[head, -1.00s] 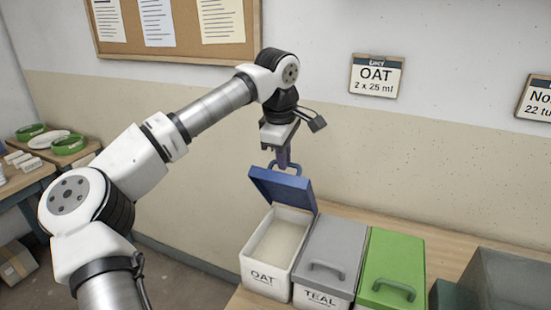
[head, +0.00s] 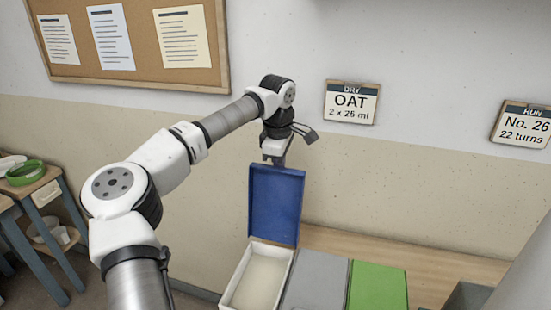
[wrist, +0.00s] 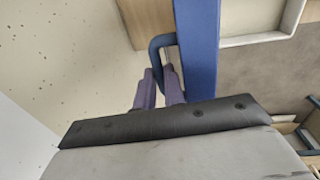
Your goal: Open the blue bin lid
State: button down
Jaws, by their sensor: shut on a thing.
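The blue lid (head: 275,205) stands about upright at the back edge of the white OAT bin (head: 258,275), and pale material shows inside the open bin. In the wrist view the lid (wrist: 198,50) appears nearly edge-on, with its blue handle (wrist: 155,46) on its left. My gripper (wrist: 160,88) is shut on that handle, its two purple fingers close around one leg. In the head view the fingertips and handle are hidden behind the lid, and only the gripper body shows above its top edge.
A grey-lidded bin (head: 316,280) and a green-lidded bin (head: 378,287) stand to the right of the open bin, both shut. The wall is close behind the bench (head: 400,255). A side table with a green ring (head: 25,172) is at the far left.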

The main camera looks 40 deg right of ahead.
jog(key=shift+w+d+f+p, duration=0.25)
jog(key=shift+w+d+p, duration=0.05)
jog(key=shift+d+p, duration=0.1)
jog(key=shift+w+d+f+y, duration=0.15)
jog(key=shift+y, duration=0.15)
jog(key=c, duration=1.6)
grip_release()
jog(key=shift+c, duration=0.2)
jog(key=shift+o, duration=0.7)
jog(key=shift+w+d+f, duration=0.35)
jog(key=shift+d+f, duration=0.05)
jog(key=shift+d, duration=0.05)
jog(key=shift+r, duration=0.25)
jog(key=shift+a+r, duration=0.1)
